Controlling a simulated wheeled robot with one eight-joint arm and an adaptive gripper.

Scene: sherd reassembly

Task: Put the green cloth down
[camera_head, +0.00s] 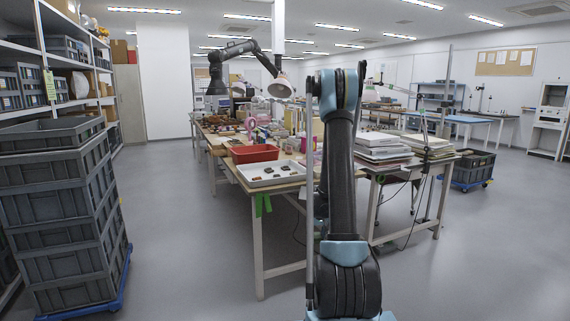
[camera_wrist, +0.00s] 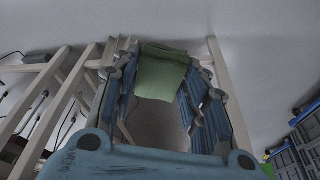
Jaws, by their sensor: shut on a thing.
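The green cloth (camera_wrist: 162,72) is between the fingertips of my gripper (camera_wrist: 160,78) in the wrist view. The fingers are shut on it, and it hangs as a creased, flat piece. Pale table legs and grey floor show around it. In the head view my gripper is hidden behind my own arm. A green piece (camera_head: 263,204) hangs at the front edge of the near table (camera_head: 275,187) there; I cannot tell whether it is the same cloth.
A white tray (camera_head: 290,177) with small dark sherds and a red bin (camera_head: 254,153) stand on the near table. Paper stacks (camera_head: 382,153) lie to their right. Stacked grey crates (camera_head: 60,210) stand at left on a blue dolly. The floor between is clear.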

